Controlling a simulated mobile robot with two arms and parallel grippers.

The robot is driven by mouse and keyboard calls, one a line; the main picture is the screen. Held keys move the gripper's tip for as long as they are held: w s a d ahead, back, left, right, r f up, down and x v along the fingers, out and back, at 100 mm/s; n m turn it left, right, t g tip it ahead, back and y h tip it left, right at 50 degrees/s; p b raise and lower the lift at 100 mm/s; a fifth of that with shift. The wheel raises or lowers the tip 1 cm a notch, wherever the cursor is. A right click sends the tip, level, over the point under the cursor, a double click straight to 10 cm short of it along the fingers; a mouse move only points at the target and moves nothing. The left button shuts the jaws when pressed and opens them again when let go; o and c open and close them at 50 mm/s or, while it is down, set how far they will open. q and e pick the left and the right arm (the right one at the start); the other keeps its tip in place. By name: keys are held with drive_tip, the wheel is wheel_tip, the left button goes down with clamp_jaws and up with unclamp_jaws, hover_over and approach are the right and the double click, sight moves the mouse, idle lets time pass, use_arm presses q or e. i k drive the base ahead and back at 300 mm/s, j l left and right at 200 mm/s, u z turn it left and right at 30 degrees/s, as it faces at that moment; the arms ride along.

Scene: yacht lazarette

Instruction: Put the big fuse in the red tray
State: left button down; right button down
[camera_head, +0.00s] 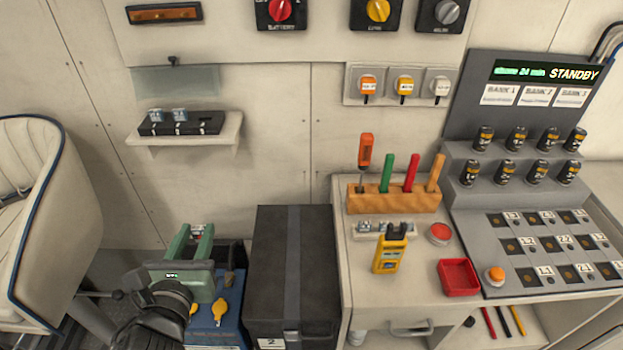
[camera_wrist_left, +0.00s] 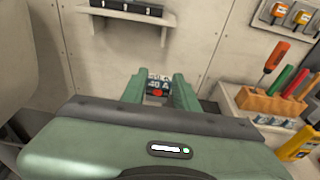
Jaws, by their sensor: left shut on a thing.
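My left gripper (camera_head: 196,231) has green fingers and is shut on a small fuse, low in front of the wall, left of the black case. The fuse (camera_wrist_left: 157,83) shows between the fingertips in the left wrist view, with dark and reddish parts and white lettering that seems to read 40 A. In the head view only a bit of it shows between the fingers. The red tray (camera_head: 459,278) is a small open square on the workbench, right of the gripper and apart from it; it looks empty. My right gripper is out of view.
A black case (camera_head: 292,270) stands between my gripper and the workbench (camera_head: 415,292). A yellow meter (camera_head: 390,250), a red button (camera_head: 439,234) and a wooden tool block (camera_head: 393,198) are near the tray. A wall shelf (camera_head: 185,129) holds a black fuse block.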

sight(456, 279)
drive_tip(key=k+l+z, duration=0.3)
drive_tip(key=l+z, duration=0.25)
drive_tip(key=l, duration=0.15)
drive_tip(key=z, duration=0.65)
